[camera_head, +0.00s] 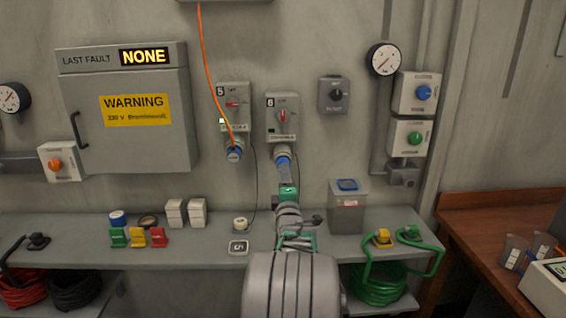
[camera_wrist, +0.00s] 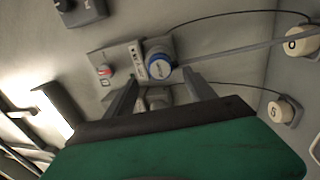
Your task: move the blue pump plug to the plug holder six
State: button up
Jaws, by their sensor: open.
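Plug holder six (camera_head: 283,112) is a grey wall box with a red switch; it also shows in the wrist view (camera_wrist: 104,58). A blue-ringed round part (camera_head: 283,154) sits at its lower outlet. In the wrist view its blue face (camera_wrist: 160,66) lies between my fingertips. I cannot tell whether it is a plug or the holder's own socket. Contact is unclear.
A grey shelf (camera_head: 200,253) runs below, with white blocks (camera_head: 186,212), coloured clips (camera_head: 137,237) and a grey bin (camera_head: 347,207). Caps marked five (camera_wrist: 284,111) and apparently six (camera_wrist: 302,41) hang on thin cords. The orange cable (camera_head: 208,70) hangs left of my arm.

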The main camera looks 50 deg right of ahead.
jog(key=shift+b+x, duration=1.25)
jog(key=shift+x, duration=2.15)
jog(key=shift+f+b, duration=0.1)
jog(key=shift+b, duration=1.25)
jog(key=shift+c, duration=0.3)
grip_shut()
